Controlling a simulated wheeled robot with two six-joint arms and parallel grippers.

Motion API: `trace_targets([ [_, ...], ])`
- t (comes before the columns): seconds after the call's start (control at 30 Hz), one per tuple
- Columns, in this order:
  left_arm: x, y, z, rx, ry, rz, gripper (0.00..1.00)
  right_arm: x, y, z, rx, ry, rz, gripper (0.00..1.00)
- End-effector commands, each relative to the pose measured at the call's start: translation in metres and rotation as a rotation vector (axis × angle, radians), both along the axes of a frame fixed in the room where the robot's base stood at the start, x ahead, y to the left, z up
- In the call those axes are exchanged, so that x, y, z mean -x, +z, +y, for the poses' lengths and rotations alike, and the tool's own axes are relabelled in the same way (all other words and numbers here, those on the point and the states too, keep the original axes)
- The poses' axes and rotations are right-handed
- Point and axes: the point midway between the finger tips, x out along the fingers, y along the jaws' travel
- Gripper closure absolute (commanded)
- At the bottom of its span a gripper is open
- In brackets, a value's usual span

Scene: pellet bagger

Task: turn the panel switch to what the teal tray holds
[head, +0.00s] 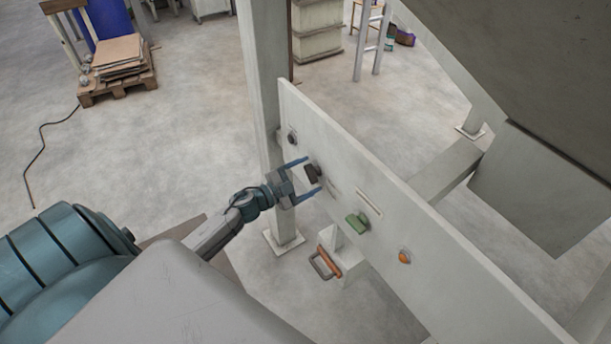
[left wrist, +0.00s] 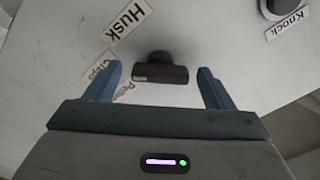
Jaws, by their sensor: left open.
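The panel switch (head: 313,173) is a dark bar-shaped knob on the pale panel (head: 335,165). In the left wrist view the switch (left wrist: 160,70) lies across the picture, with a small pale mark at its left end. Labels around it include Husk (left wrist: 128,22), Chips (left wrist: 101,70) and a partly hidden one starting "Pelle" (left wrist: 125,90). My left gripper (head: 312,175) is open, its blue fingers on either side of the switch with gaps; it also shows in the left wrist view (left wrist: 160,72). I cannot make out the teal tray. My right gripper is out of view.
A post (head: 264,80) stands behind the panel. An orange-and-grey handle (head: 325,262) sits below. Open floor lies left.

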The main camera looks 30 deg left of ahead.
Motion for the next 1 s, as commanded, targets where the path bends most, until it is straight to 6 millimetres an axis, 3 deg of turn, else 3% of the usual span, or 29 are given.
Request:
trace_targets([
  [0.03,0.0,0.0,0.0,0.0,0.0,0.0,0.24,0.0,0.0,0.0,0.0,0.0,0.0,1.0],
  [0.27,0.0,0.0,0.0,0.0,0.0,0.0,0.68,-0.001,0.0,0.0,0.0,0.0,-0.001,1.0],
  [0.67,0.0,-0.001,0.001,-0.062,0.0,-0.024,0.68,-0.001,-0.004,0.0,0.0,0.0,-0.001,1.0],
  [1.0,0.0,-0.003,0.001,-0.296,0.0,-0.121,0.68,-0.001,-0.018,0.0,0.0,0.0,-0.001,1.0],
])
